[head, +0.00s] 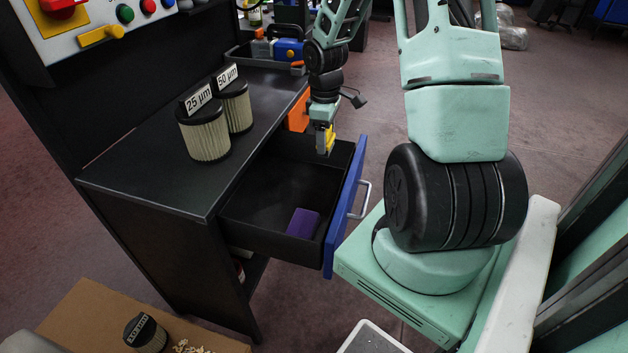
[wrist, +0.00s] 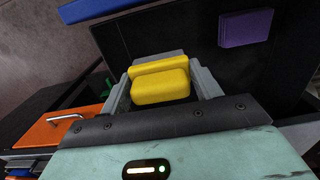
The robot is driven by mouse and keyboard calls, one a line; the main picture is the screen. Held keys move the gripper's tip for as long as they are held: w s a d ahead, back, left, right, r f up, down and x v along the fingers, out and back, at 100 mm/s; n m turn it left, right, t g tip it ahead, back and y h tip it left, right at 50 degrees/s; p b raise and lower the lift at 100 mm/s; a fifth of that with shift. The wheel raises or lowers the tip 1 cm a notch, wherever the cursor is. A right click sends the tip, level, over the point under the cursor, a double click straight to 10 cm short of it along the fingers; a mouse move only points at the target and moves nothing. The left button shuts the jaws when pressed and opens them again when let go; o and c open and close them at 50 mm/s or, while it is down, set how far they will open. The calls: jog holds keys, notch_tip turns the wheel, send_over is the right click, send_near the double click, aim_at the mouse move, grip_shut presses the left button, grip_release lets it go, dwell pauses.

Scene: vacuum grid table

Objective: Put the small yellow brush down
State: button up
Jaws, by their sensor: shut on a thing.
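The small yellow brush (wrist: 160,88) is held between the two fingers of my gripper (wrist: 162,80) in the wrist view. In the head view the brush (head: 330,139) shows at the tip of my gripper (head: 323,142), which points down at the far part of the open drawer. The brush appears to be above the drawer floor; the exact height is hard to tell. The open black drawer (head: 262,195) has a blue front (head: 345,210) and a metal handle. A purple block (head: 303,223) lies in its near part and also shows in the wrist view (wrist: 246,28).
Two filters, labelled 25 µm (head: 205,135) and 50 µm (head: 236,106), stand on the black table top (head: 150,165). An orange drawer front (head: 298,113) is beyond the open drawer. A cardboard box (head: 80,318) with a third filter (head: 146,334) is on the floor.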

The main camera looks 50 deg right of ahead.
jog(key=shift+w+f, duration=0.3)
jog(key=shift+w, duration=0.05)
jog(key=shift+f+b, duration=1.3)
jog(key=shift+f, duration=0.05)
notch_tip(320, 180, down, 10)
jog(key=shift+r+b, duration=0.25)
jog(key=shift+b, duration=0.45)
jog(key=o, duration=0.9)
jog(key=shift+f, duration=0.15)
